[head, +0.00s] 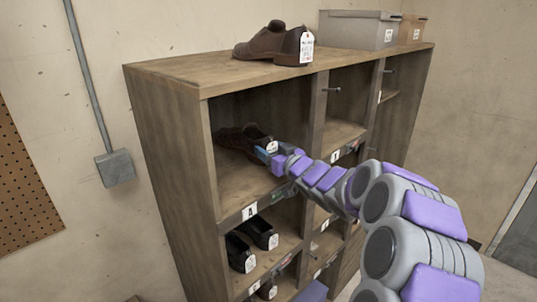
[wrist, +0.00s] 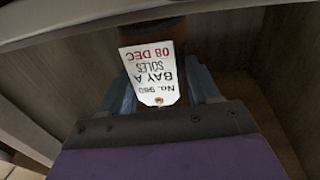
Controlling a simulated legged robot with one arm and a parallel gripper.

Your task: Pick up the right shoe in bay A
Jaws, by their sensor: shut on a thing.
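A pair of dark brown shoes (head: 233,139) sits in the cubby labelled A (head: 250,211), in the upper row of the wooden shelf. My gripper (head: 266,152) reaches into this cubby at the right-hand shoe of the pair. In the wrist view my gripper (wrist: 160,92) has its blue-grey fingers on both sides of a white tag (wrist: 152,72) that reads "No. 960, BAY A, SOLES, 08 DEC". A brown shoe part (wrist: 150,30) shows behind the tag. The gripper is shut on the shoe; the tag and gripper hide much of the contact.
The wooden shelf (head: 165,75) has dividers and pegs close to my arm. A brown tagged shoe (head: 277,44), a grey box (head: 358,29) and a cardboard box (head: 411,29) stand on top. Black tagged shoes (head: 262,232) sit in the cubby below.

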